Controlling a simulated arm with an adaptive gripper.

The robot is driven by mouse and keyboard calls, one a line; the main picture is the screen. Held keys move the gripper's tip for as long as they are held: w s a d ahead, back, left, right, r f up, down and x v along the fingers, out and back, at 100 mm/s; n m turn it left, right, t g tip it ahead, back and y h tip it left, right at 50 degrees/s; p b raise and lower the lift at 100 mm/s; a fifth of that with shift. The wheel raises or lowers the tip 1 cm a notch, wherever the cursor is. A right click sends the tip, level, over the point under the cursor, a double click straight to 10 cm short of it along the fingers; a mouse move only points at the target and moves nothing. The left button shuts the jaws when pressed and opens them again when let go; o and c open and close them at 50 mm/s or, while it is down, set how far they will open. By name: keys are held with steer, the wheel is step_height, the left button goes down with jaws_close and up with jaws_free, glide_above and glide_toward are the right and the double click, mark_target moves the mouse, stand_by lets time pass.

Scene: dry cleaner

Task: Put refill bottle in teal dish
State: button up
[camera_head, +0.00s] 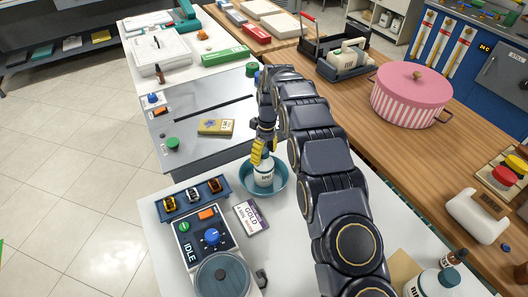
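The teal dish (281,184) is a round bowl on the white table, near the middle of the view. A white bottle (264,176) with dark lettering stands in or just over the dish; I cannot tell if it touches the bottom. My gripper (262,152), with yellow fingertips, points down at the top of this bottle. Its fingers are on both sides of the bottle's top and look shut on it. The bottle's cap is mostly hidden by the fingers. Another white bottle with a teal cap (448,277) stands at the bottom right.
A box labelled GOLD (251,217), a blue tray (190,196) of small clips and a control device (208,238) lie left of and in front of the dish. A yellow packet (216,127) lies behind. A pink striped pot (412,95) stands at the right.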

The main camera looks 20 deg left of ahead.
step_height(320, 180, up, 12)
steer(key=w, duration=0.1)
steer(key=shift+w+d+r, duration=0.15)
steer(key=shift+d, duration=0.05)
stand_by(0.3)
steer(key=shift+d, duration=0.1)
